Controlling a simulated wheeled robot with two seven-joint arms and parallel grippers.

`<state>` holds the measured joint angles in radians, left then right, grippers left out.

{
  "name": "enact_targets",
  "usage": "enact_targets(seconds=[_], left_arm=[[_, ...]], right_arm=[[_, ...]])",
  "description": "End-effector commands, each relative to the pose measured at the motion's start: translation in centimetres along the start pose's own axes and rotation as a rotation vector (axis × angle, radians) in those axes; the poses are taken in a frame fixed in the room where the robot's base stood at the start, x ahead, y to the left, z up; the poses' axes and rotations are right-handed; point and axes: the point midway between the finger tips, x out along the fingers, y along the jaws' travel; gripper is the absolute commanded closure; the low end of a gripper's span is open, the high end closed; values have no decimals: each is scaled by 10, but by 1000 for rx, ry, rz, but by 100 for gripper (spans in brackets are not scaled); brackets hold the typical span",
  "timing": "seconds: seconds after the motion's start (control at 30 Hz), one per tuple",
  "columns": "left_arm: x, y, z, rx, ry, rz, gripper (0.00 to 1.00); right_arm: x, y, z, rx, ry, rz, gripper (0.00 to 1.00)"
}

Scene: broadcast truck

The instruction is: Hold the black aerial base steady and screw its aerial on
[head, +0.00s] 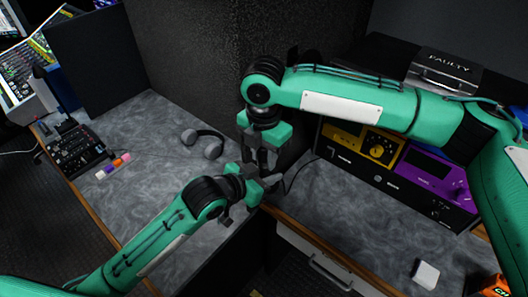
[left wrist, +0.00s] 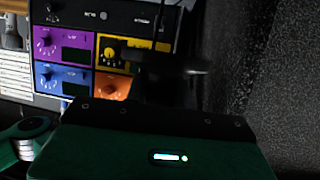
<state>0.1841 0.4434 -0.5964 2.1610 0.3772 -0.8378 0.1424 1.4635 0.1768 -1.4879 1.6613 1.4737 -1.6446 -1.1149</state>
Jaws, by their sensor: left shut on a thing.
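My left gripper (head: 262,183) is at the front edge of the grey desk, near the corner by the dark partition. It is shut on a small dark thing, which I take to be the black aerial base; the fingers mostly hide it in the head view. A dark, blurred shape (left wrist: 175,68) shows above the gripper body in the left wrist view, too dim to tell base from finger. My right gripper (head: 262,160) points down just above the left one, very close to it. Its finger gap is unclear. I cannot make out the aerial for certain.
Headphones (head: 203,143) lie left of the grippers, with a black mixer (head: 75,148) farther left. A rack with yellow (head: 376,146) and purple (head: 432,175) modules stands right, under a case marked FAULTY (head: 443,70). A white block (head: 426,274) sits front right. The left desk is mostly clear.

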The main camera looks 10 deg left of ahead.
Motion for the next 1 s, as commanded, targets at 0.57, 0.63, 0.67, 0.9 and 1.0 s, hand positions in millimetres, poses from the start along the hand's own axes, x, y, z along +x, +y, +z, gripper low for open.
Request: enact_targets(seconds=[0.57,0.63,0.67,0.9,1.0], left_arm=[[0,0,-1,1,2,1,100],[0,0,-1,1,2,1,100],[0,0,-1,1,2,1,100],[0,1,-1,1,2,1,100],[0,1,-1,1,3,2,100]], right_arm=[[0,0,-1,289,3,1,100],[0,0,-1,384,2,0,100],[0,0,-1,420,2,0,100],[0,1,0,564,1,2,100],[0,1,0,566,1,2,100]])
